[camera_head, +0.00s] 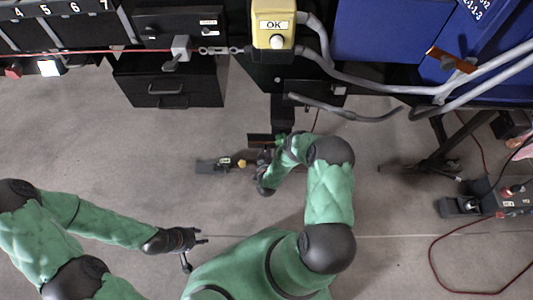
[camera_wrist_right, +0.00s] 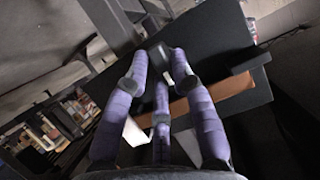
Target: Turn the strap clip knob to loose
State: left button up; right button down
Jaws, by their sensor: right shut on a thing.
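My right gripper (camera_head: 266,160) is low in the middle of the head view, beside a dark plate (camera_head: 260,137) on a black post. In the right wrist view its purple fingers (camera_wrist_right: 160,82) close around a small grey knob-like part (camera_wrist_right: 183,72), which I take to be the strap clip knob. The fingers hide much of it, and I cannot read its setting. A brown strap-like band (camera_wrist_right: 222,94) crosses the dark plate (camera_wrist_right: 252,98) behind the fingers. My left gripper (camera_head: 196,242) is open and empty over the floor at the lower left.
A yellow OK box (camera_head: 273,27) stands at the top middle. Black drawers (camera_head: 172,84) are at its left and blue cabinets (camera_head: 390,35) at its right. Grey hoses (camera_head: 375,85) cross the upper right. A dark device (camera_head: 212,166) lies left of my right gripper. The floor around my left gripper is clear.

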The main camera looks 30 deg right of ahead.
jog(key=shift+h, duration=0.3)
dwell(0.4)
jog(key=c, duration=1)
grip_release()
jog(key=shift+c, duration=0.2)
jog(key=shift+s+a, duration=0.1)
jog(key=v, duration=1.1)
jog(key=shift+s+a+r, duration=0.2)
jog(key=shift+s+r, duration=0.05)
jog(key=shift+w, duration=0.1)
